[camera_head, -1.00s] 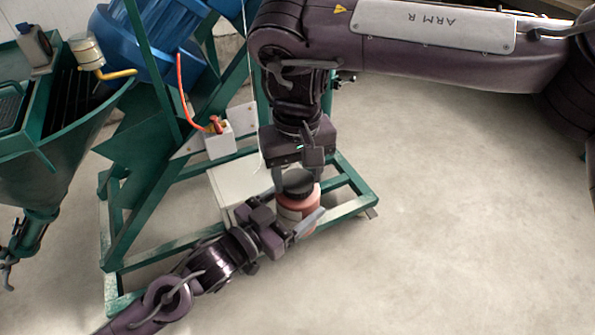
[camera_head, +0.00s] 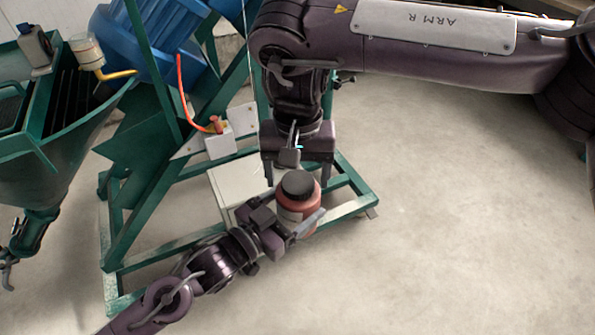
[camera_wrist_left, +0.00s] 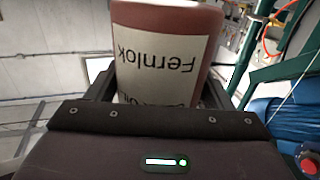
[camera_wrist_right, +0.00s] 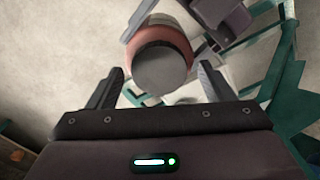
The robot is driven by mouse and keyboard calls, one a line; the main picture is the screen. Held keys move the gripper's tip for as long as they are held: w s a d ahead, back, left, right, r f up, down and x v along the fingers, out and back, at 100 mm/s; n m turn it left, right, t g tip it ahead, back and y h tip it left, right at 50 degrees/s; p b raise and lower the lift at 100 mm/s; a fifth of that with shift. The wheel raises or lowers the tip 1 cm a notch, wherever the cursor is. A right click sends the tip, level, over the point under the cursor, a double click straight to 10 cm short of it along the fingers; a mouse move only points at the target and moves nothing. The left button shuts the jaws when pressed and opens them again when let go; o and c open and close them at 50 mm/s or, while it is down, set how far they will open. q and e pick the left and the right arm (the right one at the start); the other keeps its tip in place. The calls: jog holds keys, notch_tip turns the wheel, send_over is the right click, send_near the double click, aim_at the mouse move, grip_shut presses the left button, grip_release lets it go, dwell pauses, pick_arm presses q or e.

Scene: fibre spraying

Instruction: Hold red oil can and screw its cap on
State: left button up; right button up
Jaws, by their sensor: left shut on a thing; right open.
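The red oil can (camera_head: 307,200) is upright with a black cap (camera_head: 298,184) on top. My left gripper (camera_head: 290,212) is shut around the can's body from the left. In the left wrist view the can (camera_wrist_left: 210,22) fills the space between the fingers, with a white "Fernlok" label. My right gripper (camera_head: 298,173) points down above the cap, open, with a finger on either side. In the right wrist view the round cap (camera_wrist_right: 163,68) lies between the spread fingers, with gaps on both sides. I cannot tell how tightly the cap sits.
A green metal frame (camera_head: 355,204) stands behind and below the can, with a white box (camera_head: 235,185) inside it. A blue machine drum (camera_head: 160,40) and a green hopper (camera_head: 60,150) are at the left. Bare concrete floor lies to the right.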

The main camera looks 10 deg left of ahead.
jog(key=shift+r, duration=2.3)
jog(key=shift+c, duration=0.4)
